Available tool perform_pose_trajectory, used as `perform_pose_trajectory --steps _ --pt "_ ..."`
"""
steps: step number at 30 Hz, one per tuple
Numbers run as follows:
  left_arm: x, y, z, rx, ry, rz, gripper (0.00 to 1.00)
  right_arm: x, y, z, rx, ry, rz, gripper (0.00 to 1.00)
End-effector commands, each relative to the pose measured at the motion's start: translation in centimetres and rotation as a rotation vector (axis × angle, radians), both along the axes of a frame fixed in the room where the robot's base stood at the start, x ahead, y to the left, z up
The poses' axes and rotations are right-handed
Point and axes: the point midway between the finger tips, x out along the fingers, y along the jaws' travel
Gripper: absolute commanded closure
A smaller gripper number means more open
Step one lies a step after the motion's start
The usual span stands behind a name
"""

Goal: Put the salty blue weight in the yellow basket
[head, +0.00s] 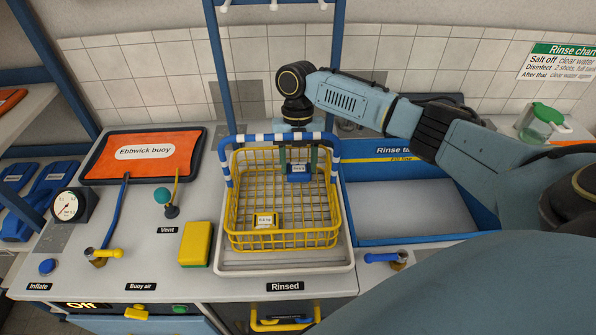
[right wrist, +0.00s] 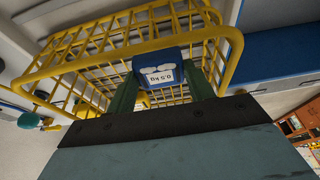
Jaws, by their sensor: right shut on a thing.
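The blue weight (head: 299,176) has a white label, and the right wrist view shows whitish patches on this weight (right wrist: 158,54), beside the label. My right gripper (head: 298,165) is shut on it, with one green finger on each side. It holds the weight within the outline of the yellow wire basket (head: 284,239), toward the back right. I cannot tell how far the weight is above the basket floor. A yellow weight (head: 265,220) with a white label lies in the front left of the basket. My left gripper is not in view.
The basket stands in a white tray (head: 285,267) marked "Rinsed", under a blue-and-white handle (head: 227,169). The blue rinse tank (head: 415,205) is to the right. A yellow sponge (head: 195,243), a gauge (head: 70,206) and an orange buoy (head: 145,156) are to the left.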

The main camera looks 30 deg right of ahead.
Motion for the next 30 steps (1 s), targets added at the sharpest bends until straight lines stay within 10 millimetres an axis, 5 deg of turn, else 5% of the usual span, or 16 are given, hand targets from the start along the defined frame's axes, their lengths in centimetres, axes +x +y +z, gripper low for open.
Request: perform_pose_trajectory --steps 6,16,17,21,30 --pt "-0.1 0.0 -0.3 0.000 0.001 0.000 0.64 0.0 0.0 -2.9 -0.001 -0.001 -0.001 0.87" --pt "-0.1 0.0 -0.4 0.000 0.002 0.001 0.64 0.0 0.0 -3.2 -0.001 -0.001 0.000 0.87" --pt "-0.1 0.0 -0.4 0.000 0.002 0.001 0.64 0.0 0.0 -3.3 -0.001 0.001 -0.001 0.46" --pt "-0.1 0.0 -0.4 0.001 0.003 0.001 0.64 0.0 0.0 -3.3 -0.001 0.001 -0.001 0.28" --pt "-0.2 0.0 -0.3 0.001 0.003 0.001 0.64 0.0 0.0 -3.1 -0.001 0.001 -0.001 0.26"
